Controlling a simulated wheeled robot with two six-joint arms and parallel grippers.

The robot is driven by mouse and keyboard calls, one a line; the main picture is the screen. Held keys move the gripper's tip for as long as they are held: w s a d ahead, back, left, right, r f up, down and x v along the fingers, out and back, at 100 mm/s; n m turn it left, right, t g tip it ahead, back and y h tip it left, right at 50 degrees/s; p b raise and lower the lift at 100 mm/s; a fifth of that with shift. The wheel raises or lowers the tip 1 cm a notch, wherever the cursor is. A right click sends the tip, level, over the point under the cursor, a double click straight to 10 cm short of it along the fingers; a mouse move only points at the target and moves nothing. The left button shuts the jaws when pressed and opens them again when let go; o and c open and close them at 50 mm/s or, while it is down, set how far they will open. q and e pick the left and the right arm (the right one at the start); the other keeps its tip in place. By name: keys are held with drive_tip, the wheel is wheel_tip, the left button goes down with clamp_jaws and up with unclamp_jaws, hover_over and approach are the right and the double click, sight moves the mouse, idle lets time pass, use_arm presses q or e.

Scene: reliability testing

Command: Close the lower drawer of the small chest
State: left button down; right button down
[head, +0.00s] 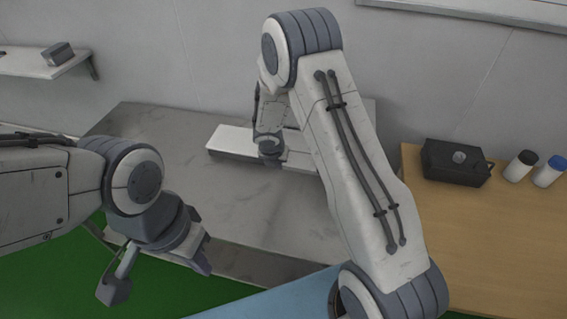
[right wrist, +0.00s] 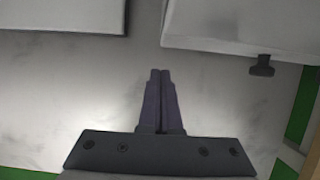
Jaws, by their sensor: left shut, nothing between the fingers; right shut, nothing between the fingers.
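A low white piece, which looks like part of the small chest (head: 228,141), lies on the grey table in the head view, largely hidden behind my right arm. The right wrist view shows a white piece with a dark handle (right wrist: 262,66) at upper right and another white piece (right wrist: 62,14) at upper left. I cannot tell which is the lower drawer or how far it is open. My right gripper (right wrist: 160,72) is shut and empty, its tips near the gap between them. My left gripper (head: 203,266) is shut and empty, off the table's front left.
The grey table (head: 150,150) is bare on its left. A wooden table (head: 480,240) at right holds a black box (head: 455,162) and two bottles (head: 520,166) with dark and blue caps. A wall shelf (head: 40,66) with a small grey box (head: 58,53) is at upper left.

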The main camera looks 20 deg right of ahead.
drive_tip(key=s+a+r+m+p, duration=0.2)
drive_tip(key=s+a+r, duration=0.15)
drive_tip(key=r, duration=0.35)
drive_tip(key=s+a+r+m+p, duration=0.2)
drive_tip(key=s+a+r+m, duration=0.15)
drive_tip(key=r, duration=0.35)
drive_tip(key=s+a+r+m+g+y, duration=0.1)
drive_tip(key=s+a+r+m, duration=0.1)
drive_tip(key=s+m, duration=0.3)
drive_tip(key=s+a+r+m+g+y, duration=0.1)
drive_tip(key=s+a+r+m, duration=0.2)
drive_tip(key=s, duration=1)
drive_tip(key=s+a+r+m+g+y, duration=0.1)
drive_tip(key=s+a+r+m, duration=0.1)
drive_tip(key=s+r+m, duration=0.3)
drive_tip(key=s+m, duration=0.3)
drive_tip(key=s, duration=0.1)
drive_tip(key=shift+a+g, duration=0.15)
drive_tip(key=shift+g, duration=0.15)
drive_tip(key=shift+m, duration=0.25)
